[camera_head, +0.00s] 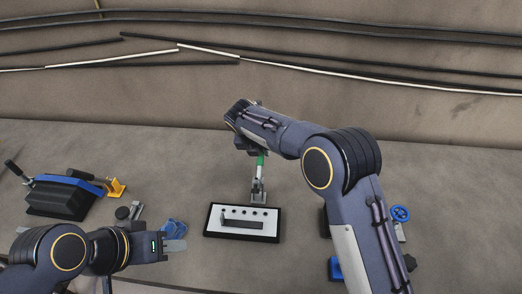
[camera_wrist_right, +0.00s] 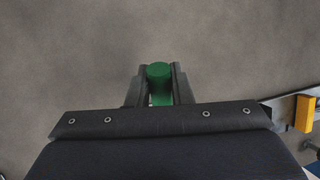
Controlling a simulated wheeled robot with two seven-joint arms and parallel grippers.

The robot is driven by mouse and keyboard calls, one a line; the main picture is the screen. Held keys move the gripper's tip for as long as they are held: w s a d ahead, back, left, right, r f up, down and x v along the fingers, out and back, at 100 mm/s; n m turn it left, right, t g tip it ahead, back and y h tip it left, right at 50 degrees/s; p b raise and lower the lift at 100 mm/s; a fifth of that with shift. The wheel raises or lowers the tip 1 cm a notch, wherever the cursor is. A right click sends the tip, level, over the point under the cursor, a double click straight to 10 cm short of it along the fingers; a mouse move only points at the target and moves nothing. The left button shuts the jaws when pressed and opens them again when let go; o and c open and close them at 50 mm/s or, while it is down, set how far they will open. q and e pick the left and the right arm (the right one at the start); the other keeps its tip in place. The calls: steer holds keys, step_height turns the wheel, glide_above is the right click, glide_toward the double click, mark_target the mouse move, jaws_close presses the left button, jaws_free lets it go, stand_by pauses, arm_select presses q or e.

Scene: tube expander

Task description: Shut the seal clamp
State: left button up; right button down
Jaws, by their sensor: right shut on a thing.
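The seal clamp (camera_head: 258,190) stands at the back edge of a white and black plate. Its green handle (camera_head: 261,161) points up towards my right gripper. My right gripper (camera_head: 252,151) is above the clamp in the head view, its fingertips largely hidden by the wrist. In the right wrist view the green handle (camera_wrist_right: 159,72) sits between the two fingers of my right gripper (camera_wrist_right: 159,85), which is shut on it. My left gripper (camera_head: 176,246) is low at the left, beside a blue part and apart from the clamp. Whether its fingers are open is unclear.
The white plate with a black rim (camera_head: 214,222) carries a dark bar and several holes. A black and blue tool (camera_head: 62,196) and a yellow part (camera_head: 116,187) lie at the left. A blue valve wheel (camera_head: 400,213) is at the right, beyond my right arm. Cables run along the back wall.

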mark_target(259, 162)
steer(key=shift+s+r+m+t+b, duration=0.1)
steer(key=shift+s+r+t+b, duration=0.75)
steer(key=shift+b, duration=1.2)
steer(key=shift+s+r+m+t+b, duration=0.1)
steer(key=shift+s+r+t+b, duration=0.3)
steer(key=shift+t+b, duration=1.25)
steer(key=shift+s+r+m+t+b, duration=0.1)
steer(key=shift+s+r+t+b, duration=0.45)
steer(key=shift+b, duration=1.9)
steer(key=shift+s+r+t+b, duration=0.2)
steer(key=shift+s+t+b, duration=0.25)
steer(key=shift+t+b, duration=0.15)
steer(key=shift+r, duration=0.1)
steer(key=c, duration=1.3)
jaws_free()
steer(key=shift+v, duration=3.9)
steer(key=shift+a, duration=0.1)
